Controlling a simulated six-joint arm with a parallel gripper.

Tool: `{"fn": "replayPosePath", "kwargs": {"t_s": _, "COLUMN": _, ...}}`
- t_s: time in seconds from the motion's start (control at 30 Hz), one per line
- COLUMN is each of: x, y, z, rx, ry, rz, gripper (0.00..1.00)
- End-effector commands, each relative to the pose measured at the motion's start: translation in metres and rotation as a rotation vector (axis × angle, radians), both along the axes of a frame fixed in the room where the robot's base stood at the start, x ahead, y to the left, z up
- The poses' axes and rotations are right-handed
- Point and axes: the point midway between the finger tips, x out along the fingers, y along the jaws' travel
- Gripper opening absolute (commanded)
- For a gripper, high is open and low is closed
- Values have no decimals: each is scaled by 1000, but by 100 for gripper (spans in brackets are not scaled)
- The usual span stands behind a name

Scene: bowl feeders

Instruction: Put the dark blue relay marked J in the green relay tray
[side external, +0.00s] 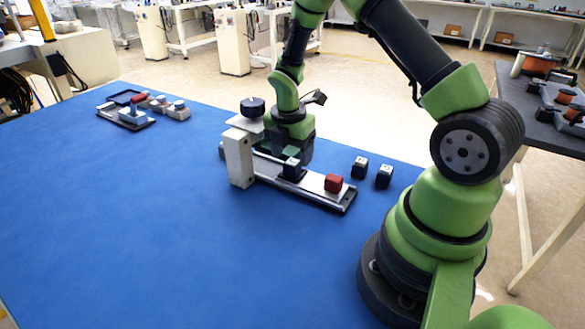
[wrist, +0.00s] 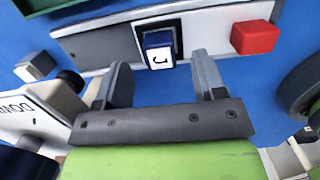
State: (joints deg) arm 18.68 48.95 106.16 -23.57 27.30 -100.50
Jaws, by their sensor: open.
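The dark blue relay (wrist: 158,56) has a white top face marked J and shows in the wrist view. It sits on a dark square patch of the pale feeder track (wrist: 105,46). In the side external view the relay (side external: 291,171) is on the track just below my gripper (side external: 293,153). In the wrist view my gripper (wrist: 160,75) is open and empty, its two fingers apart, with the relay just beyond and between the fingertips. A dark green edge (wrist: 42,65) shows at the upper left of the wrist view; I cannot tell whether it is the green relay tray.
A red block (side external: 333,183) sits on the same track to the right. Two dark blocks with pale tops (side external: 360,167) stand behind the track. A white upright post with a black knob (side external: 252,107) stands close left of my gripper. The blue table's front left is clear.

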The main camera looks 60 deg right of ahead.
Motion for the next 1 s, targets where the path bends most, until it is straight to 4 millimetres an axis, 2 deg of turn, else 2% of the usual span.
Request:
{"fn": "replayPosePath", "kwargs": {"t_s": 0.1, "x": -1, "y": -2, "z": -18, "rx": 2, "ry": 3, "rz": -1, "gripper": 64}}
{"fn": "replayPosePath", "kwargs": {"t_s": 0.2, "x": 0, "y": -3, "z": -25, "rx": 1, "ry": 0, "rz": -1, "gripper": 64}}
{"fn": "replayPosePath", "kwargs": {"t_s": 0.43, "x": 0, "y": -3, "z": -27, "rx": 1, "ry": -1, "rz": -1, "gripper": 64}}
{"fn": "replayPosePath", "kwargs": {"t_s": 0.47, "x": 0, "y": -3, "z": -26, "rx": 1, "ry": -1, "rz": -1, "gripper": 59}}
{"fn": "replayPosePath", "kwargs": {"t_s": 0.67, "x": 0, "y": -3, "z": -26, "rx": 1, "ry": -1, "rz": -2, "gripper": 13}}
{"fn": "replayPosePath", "kwargs": {"t_s": 0.77, "x": 0, "y": -3, "z": -26, "rx": 1, "ry": -1, "rz": -2, "gripper": 6}}
{"fn": "replayPosePath", "kwargs": {"t_s": 1.0, "x": 0, "y": -3, "z": -24, "rx": 0, "ry": -2, "rz": -2, "gripper": 6}}
